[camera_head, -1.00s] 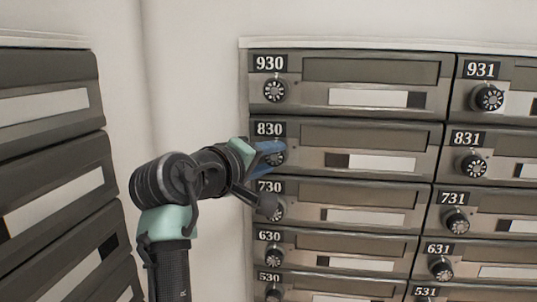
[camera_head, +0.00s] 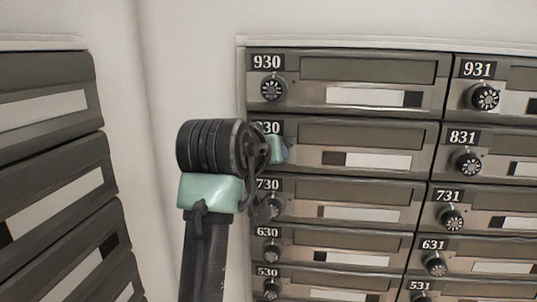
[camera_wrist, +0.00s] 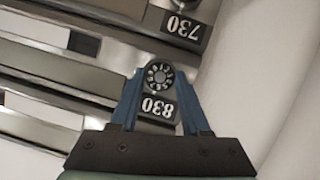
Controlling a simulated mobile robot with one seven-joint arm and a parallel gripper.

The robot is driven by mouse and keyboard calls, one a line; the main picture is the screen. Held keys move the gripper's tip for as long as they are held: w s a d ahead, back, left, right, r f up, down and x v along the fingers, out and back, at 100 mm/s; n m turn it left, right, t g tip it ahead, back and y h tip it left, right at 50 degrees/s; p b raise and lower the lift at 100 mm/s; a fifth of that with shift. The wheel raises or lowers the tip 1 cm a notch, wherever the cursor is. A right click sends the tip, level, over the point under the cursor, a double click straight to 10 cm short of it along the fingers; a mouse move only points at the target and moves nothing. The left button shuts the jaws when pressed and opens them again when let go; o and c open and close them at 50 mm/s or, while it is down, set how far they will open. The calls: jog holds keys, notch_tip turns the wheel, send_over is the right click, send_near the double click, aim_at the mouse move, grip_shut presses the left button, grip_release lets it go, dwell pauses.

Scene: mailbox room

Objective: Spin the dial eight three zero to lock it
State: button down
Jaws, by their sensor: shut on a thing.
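The dial of box 830 (camera_wrist: 158,76) is a round dark knob with a pale numbered face. In the wrist view it sits between the two blue fingertips of my gripper (camera_wrist: 158,84), which are shut on it. The box's number plate (camera_wrist: 158,107) reads 830 and shows upside down between the fingers. In the head view the front of box 830 (camera_head: 385,139) is closed, and my wrist and gripper (camera_head: 284,152) cover its dial and part of its number. The dial's exact setting is too small to read.
Box 930 with its dial (camera_head: 272,88) is above, and box 730 with its dial (camera_head: 272,208) is below, partly behind my wrist. The 831 dial (camera_head: 467,162) is to the right. Another bank of boxes (camera_head: 50,150) stands at the left. A bare wall (camera_head: 150,110) lies between.

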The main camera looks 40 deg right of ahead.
jog(key=shift+m, duration=0.4)
jog(key=shift+t, duration=0.3)
jog(key=shift+c, duration=1.9)
grip_release()
jog(key=b+v, duration=0.3)
jog(key=v, duration=1)
jog(key=shift+r+b, duration=0.25)
jog(key=shift+b, duration=0.1)
jog(key=shift+d, duration=0.2)
